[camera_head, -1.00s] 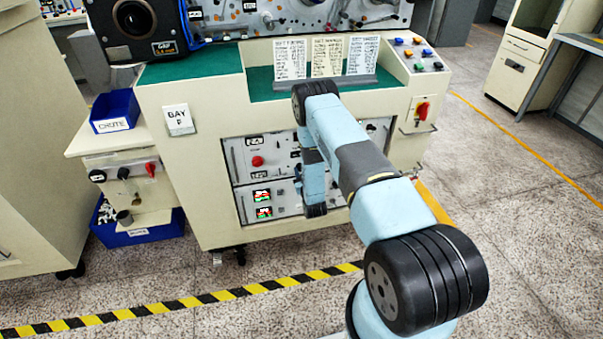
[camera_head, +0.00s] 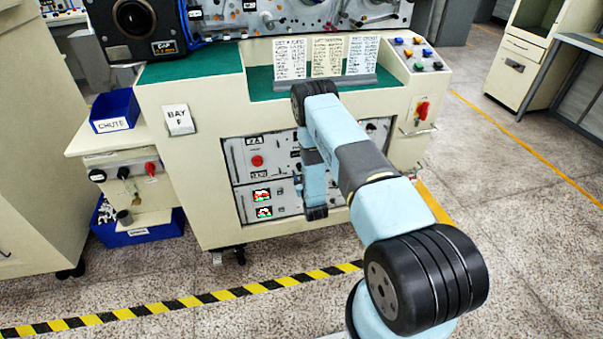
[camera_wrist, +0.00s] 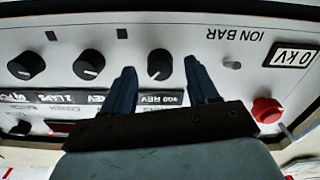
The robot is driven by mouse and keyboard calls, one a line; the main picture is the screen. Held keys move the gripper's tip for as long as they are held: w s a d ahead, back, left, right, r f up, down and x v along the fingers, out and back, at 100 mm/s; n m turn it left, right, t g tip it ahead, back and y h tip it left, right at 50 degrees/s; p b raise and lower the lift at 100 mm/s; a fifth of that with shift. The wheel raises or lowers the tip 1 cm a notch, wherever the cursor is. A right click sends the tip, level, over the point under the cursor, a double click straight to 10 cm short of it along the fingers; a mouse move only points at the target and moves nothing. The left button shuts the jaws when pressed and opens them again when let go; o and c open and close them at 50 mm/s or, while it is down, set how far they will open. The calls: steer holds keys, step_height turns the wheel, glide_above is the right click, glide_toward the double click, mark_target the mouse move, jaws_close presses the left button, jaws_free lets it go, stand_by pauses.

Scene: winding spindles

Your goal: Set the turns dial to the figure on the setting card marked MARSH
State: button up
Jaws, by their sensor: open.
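Three setting cards stand side by side on the bench in the head view: a left card (camera_head: 290,58), a middle card (camera_head: 326,57) and a right card (camera_head: 363,54). Their print is too small to read, so I cannot tell which is MARSH. In the wrist view my gripper (camera_wrist: 159,65) is open, one finger on each side of a black knob (camera_wrist: 160,64). I see gaps beside the knob and cannot tell how deep the fingers reach. An upside-down label strip by the knobs (camera_wrist: 165,98) reads REV and LAPS. My arm hides these knobs in the head view.
Two more black knobs, a middle one (camera_wrist: 89,64) and an outer one (camera_wrist: 26,65), sit left of the fingers. A red button (camera_wrist: 266,110) and the ION BAR display (camera_wrist: 292,55) are at right. A red switch (camera_head: 422,109) is on the cabinet front.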

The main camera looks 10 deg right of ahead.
steer(key=s, duration=1.2)
steer(key=shift+s, duration=0.2)
steer(key=shift+s+f, duration=0.1)
